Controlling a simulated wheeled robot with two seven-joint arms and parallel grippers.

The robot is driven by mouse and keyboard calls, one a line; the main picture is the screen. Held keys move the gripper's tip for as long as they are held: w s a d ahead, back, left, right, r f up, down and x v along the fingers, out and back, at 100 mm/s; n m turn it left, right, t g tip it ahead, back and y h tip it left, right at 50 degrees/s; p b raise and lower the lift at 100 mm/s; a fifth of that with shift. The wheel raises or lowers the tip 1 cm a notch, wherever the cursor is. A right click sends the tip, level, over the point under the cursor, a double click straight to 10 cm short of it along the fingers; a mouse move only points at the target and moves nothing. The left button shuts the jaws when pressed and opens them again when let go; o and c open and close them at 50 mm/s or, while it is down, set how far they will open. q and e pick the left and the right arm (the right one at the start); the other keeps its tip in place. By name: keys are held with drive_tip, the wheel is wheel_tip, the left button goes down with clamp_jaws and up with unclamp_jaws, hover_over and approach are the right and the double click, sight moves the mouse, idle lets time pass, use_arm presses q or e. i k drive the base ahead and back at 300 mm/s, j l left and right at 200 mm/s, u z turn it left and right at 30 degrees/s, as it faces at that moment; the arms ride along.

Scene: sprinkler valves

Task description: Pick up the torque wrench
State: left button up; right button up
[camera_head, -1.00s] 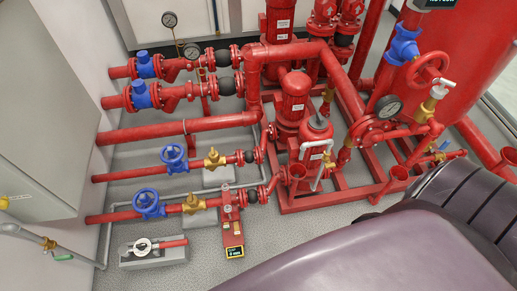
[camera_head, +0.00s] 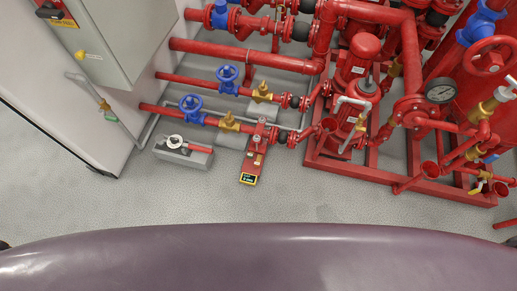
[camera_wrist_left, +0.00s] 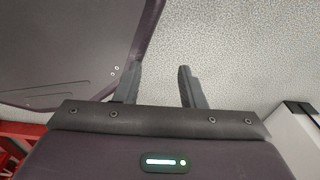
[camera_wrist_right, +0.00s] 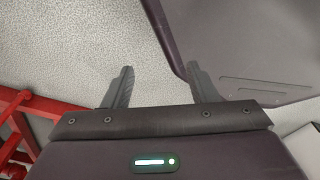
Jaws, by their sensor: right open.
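What looks like the torque wrench (camera_head: 190,147), with a round pale head and a red handle, lies on a grey box-like holder (camera_head: 180,158) on the floor in the head view. It is below the lower blue valve wheel. Neither gripper shows in the head view. In the left wrist view my left gripper (camera_wrist_left: 161,84) has its two fingers apart with only floor between them. In the right wrist view my right gripper (camera_wrist_right: 160,84) is also open and empty. The wrench shows in neither wrist view, so its distance from the grippers cannot be told.
A red device with a yellow-framed display (camera_head: 249,172) is right of the holder. Red pipes with blue valve wheels (camera_head: 192,108) run behind it. A grey cabinet (camera_head: 125,40) stands at left, the red pump skid (camera_head: 400,182) at right. Floor (camera_head: 200,205) in front is clear.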

sight(160, 139)
drive_tip(key=u, duration=1)
